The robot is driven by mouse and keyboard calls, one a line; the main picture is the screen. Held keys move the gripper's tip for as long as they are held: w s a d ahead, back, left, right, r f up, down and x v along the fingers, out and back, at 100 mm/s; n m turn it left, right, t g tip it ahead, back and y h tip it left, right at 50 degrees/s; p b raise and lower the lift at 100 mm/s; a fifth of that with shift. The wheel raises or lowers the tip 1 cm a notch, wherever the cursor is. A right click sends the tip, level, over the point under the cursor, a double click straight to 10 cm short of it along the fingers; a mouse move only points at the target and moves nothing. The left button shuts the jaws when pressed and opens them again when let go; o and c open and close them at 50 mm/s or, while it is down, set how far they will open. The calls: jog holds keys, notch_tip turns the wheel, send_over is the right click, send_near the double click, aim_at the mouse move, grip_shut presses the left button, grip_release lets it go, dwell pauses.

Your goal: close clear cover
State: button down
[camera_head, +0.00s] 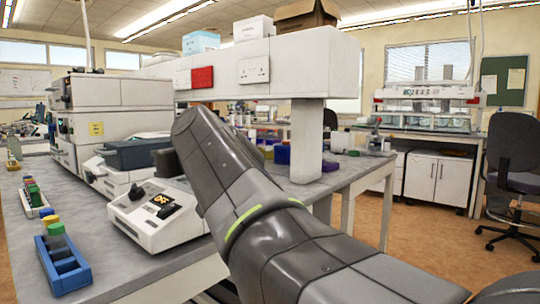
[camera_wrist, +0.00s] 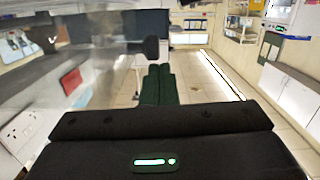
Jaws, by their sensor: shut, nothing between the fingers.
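In the wrist view a see-through, blurred pane, seemingly the clear cover (camera_wrist: 105,62), stands at the left. A dark round knob (camera_wrist: 151,47) shows at its right end. My gripper (camera_wrist: 160,70) points ahead with its dark green fingers together and empty, their tips just below and right of the knob in the picture. I cannot tell whether they touch it. In the head view my arm crosses the middle, and I cannot make out the cover or the fingertips. A white instrument (camera_head: 160,215) with a lit display stands on the bench beside my arm.
A white overhead shelf (camera_head: 290,65) with a red panel (camera_head: 202,77) and sockets (camera_head: 254,70) hangs close behind my arm. A blue rack (camera_head: 62,265) stands on the grey bench (camera_head: 95,225) at left. Open floor (camera_head: 420,250) lies right.

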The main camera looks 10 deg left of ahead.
notch_tip(320, 180, up, 10)
jog(key=p, duration=0.4)
jog(key=shift+f, duration=0.25)
notch_tip(320, 180, down, 10)
jog(key=b, duration=0.5)
jog(key=shift+f, duration=0.15)
jog(key=shift+r+p, duration=0.5)
jog(key=shift+w+r, duration=0.1)
